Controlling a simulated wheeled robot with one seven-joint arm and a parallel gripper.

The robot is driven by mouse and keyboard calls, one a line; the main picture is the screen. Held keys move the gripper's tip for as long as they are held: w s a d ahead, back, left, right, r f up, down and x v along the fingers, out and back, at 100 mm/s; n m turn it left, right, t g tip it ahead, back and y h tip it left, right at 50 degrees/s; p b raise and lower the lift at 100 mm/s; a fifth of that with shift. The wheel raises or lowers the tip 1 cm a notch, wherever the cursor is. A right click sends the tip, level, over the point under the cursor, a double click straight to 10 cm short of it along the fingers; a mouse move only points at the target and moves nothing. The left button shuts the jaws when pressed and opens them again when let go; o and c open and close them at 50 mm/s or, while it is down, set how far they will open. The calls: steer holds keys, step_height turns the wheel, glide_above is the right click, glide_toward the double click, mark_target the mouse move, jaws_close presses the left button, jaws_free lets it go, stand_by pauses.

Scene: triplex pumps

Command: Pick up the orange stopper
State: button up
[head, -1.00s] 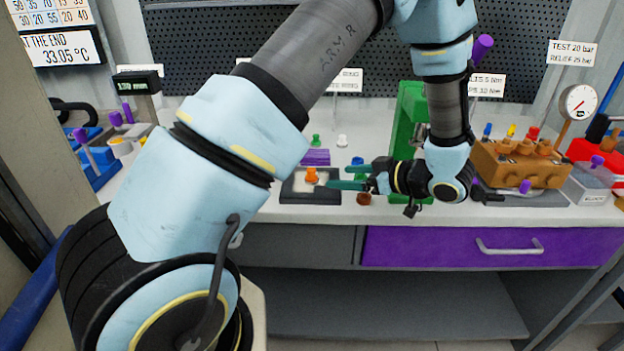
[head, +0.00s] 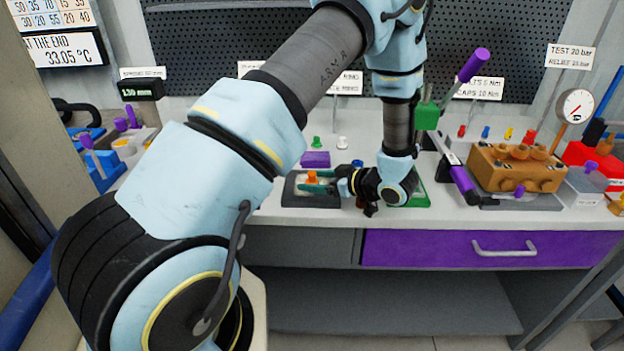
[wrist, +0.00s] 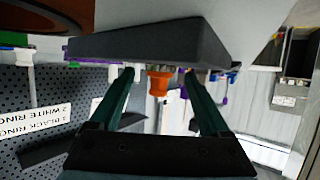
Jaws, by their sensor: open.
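The orange stopper (head: 312,177) stands on a pale pad in a dark grey tray (head: 300,201) on the bench. In the wrist view, which is upside down, the stopper (wrist: 159,84) shows between the two teal fingers, with a gap on each side, beside the dark tray (wrist: 150,42). My gripper (head: 309,181) is open and low at the tray, coming in from the right. Its fingers (wrist: 159,73) lie on either side of the stopper in the picture. I see no contact with the stopper.
A purple block (head: 315,159) and green and white stoppers stand behind the tray. A green stand (head: 427,116) with a purple-handled lever is right of my arm. A tan pump block (head: 517,168) stands further right. The bench left of the tray is mostly clear.

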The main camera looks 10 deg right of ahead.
steer(key=shift+c, duration=0.2)
jaws_close()
stand_by(0.3)
